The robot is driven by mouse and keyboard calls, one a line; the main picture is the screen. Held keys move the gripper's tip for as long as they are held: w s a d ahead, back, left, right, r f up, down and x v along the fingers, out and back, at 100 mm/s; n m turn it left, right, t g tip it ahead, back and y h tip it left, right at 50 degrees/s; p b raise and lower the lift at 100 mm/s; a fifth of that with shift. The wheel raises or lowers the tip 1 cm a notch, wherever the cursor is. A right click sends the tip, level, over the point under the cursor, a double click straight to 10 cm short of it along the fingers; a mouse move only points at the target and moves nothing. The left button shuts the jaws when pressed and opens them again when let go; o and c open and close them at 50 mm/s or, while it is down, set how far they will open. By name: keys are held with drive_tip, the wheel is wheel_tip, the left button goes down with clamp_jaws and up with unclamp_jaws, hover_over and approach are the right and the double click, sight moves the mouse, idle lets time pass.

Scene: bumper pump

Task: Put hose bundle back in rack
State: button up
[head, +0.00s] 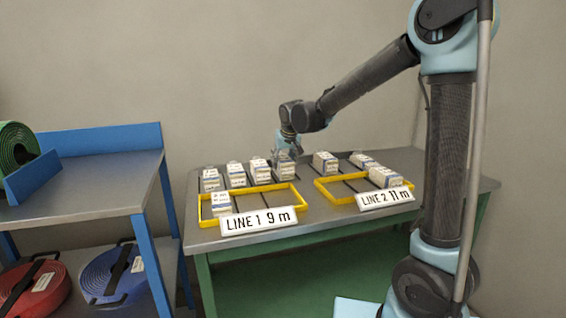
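Several pale, block-shaped bundles with blue bands and labels lie on the grey table (330,215). A back row runs from a bundle at the left (210,180) past two others (237,174) (260,171) to one under my gripper (285,166). My gripper (286,153) points down at that bundle's top; its fingers are too small to read, so I cannot tell if it grips. More bundles stand to the right (326,163) (363,160). One bundle (221,203) is in the left yellow frame (268,188); another (385,178) is at the right yellow frame (335,195).
Signs read "LINE 1 9 m" (258,220) and "LINE 2 11 m" (386,198). A blue-and-grey shelf unit (90,190) at the left holds a green hose coil (17,145) on top, and red (35,290) and blue (110,275) coils below. My arm crosses above the table's right side.

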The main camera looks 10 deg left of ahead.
drive_tip(key=o, duration=1.5)
drive_tip(key=shift+f, duration=0.1)
drive_tip(key=v, duration=1.2)
drive_tip(key=s+d+f+m+h, duration=0.1)
drive_tip(key=s+d+f, duration=0.15)
drive_tip(key=d, duration=0.65)
drive_tip(key=s+d+f+m+h, duration=0.1)
drive_tip(key=s+d+f, duration=0.15)
drive_tip(key=d, duration=0.75)
drive_tip(key=s+d+f+m, duration=0.15)
drive_tip(key=s+d, duration=0.25)
drive_tip(key=d, duration=0.5)
drive_tip(key=s+d+f+m+g+h, duration=0.1)
drive_tip(key=s+d+f+m+g, duration=0.1)
drive_tip(key=s+d+f, duration=1.2)
drive_tip(key=s, duration=0.3)
drive_tip(key=shift+s+d+g, duration=0.2)
drive_tip(key=shift+s+g, duration=0.05)
drive_tip(key=shift+g, duration=0.15)
